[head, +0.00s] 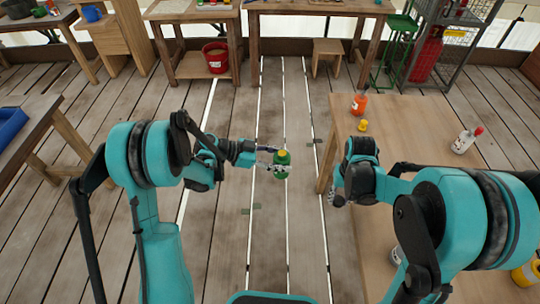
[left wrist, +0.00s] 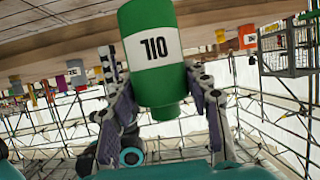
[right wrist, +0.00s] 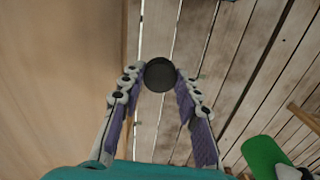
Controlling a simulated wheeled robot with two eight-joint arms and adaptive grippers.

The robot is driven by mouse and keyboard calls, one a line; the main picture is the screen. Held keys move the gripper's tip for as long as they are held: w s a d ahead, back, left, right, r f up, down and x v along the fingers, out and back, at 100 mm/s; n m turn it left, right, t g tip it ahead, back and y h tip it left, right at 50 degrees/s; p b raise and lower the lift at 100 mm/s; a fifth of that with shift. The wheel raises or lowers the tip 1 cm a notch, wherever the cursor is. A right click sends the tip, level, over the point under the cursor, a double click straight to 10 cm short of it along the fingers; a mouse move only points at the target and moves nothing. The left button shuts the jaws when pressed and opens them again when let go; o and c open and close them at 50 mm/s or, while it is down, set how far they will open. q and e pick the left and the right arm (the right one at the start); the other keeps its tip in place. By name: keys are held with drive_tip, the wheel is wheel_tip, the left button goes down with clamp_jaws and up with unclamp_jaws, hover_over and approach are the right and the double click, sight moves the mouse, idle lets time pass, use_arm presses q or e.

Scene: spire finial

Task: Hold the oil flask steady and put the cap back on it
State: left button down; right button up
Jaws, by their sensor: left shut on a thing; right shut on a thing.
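The green oil flask (head: 281,170), with a white label, is held roughly upright off the floor, left of the right-hand table. In the left wrist view the fingers flank the flask (left wrist: 152,75), whose label reads OIL. My right gripper (head: 340,199) is beside the table's left edge, right of and apart from the flask. In the right wrist view it is shut on a dark round cap (right wrist: 160,74); the flask (right wrist: 268,157) shows at the lower right. The head view does not show the cap clearly.
The wooden table (head: 420,118) on the right bears an orange bottle (head: 359,104), a small yellow item (head: 363,126) and a white bottle with a red top (head: 463,143). Open plank floor lies around the flask. A red bucket (head: 215,58) stands at the back.

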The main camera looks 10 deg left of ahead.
idle(0.4)
drive_tip(key=w+a+r, duration=0.7)
drive_tip(key=a+r, duration=0.1)
drive_tip(key=a, duration=0.1)
wheel_tip(320, 180, up, 10)
drive_tip(key=n, duration=0.1)
hover_over(283, 153)
drive_tip(key=shift+f, duration=0.1)
drive_tip(key=shift+f, duration=1.9)
drive_tip(key=shift+f, duration=0.85)
